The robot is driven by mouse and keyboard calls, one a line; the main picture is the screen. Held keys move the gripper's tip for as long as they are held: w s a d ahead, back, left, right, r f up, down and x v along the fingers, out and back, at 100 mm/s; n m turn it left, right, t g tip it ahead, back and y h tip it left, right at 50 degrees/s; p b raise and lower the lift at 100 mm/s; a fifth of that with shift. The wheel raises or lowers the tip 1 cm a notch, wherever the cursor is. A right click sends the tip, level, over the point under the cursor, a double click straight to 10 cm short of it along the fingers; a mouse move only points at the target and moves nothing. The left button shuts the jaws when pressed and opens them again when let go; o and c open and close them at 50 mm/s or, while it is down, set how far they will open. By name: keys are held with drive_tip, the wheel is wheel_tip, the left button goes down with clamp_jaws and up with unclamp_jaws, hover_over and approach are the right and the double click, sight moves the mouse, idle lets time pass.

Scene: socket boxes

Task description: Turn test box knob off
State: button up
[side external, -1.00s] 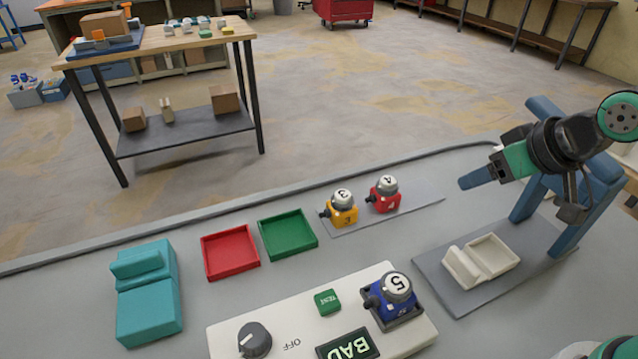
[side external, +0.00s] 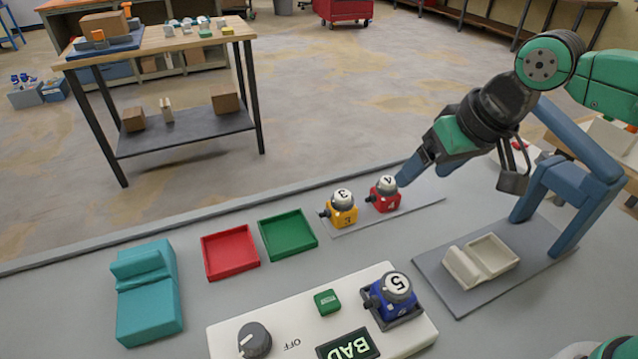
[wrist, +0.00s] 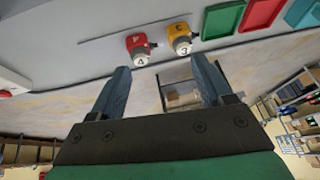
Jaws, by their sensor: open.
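The test box (side external: 285,331) is a white panel at the bottom centre of the side view. Its dark grey knob (side external: 254,340) sits at the panel's left end, with a white pointer mark and "OFF" printed to its right. A green button (side external: 327,301) and a display reading "BAD" (side external: 347,345) are on the panel. A blue box with ball 5 (side external: 392,295) sits in a holder at the panel's right end. My gripper (side external: 412,172) is open and empty, in the air near the red box, far from the knob. In the wrist view its fingers (wrist: 163,85) are apart.
A yellow box with ball 3 (side external: 342,210) and a red box with ball 4 (side external: 384,195) stand on a grey strip. Red (side external: 230,252) and green (side external: 288,235) trays and a teal block (side external: 147,293) lie left. A blue stand (side external: 575,185) rises at right.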

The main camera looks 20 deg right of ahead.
drive_tip(key=a+f+g, duration=0.2)
drive_tip(key=a+g, duration=0.1)
drive_tip(key=a, duration=1)
drive_tip(key=g+h, duration=0.1)
drive_tip(key=g, duration=0.1)
hover_over(252, 336)
wheel_tip(252, 336, down, 4)
drive_tip(key=shift+d+f, duration=0.1)
drive_tip(key=shift+s+f, duration=0.1)
drive_tip(key=shift+f, duration=0.25)
wheel_tip(252, 336, down, 5)
clamp_jaws()
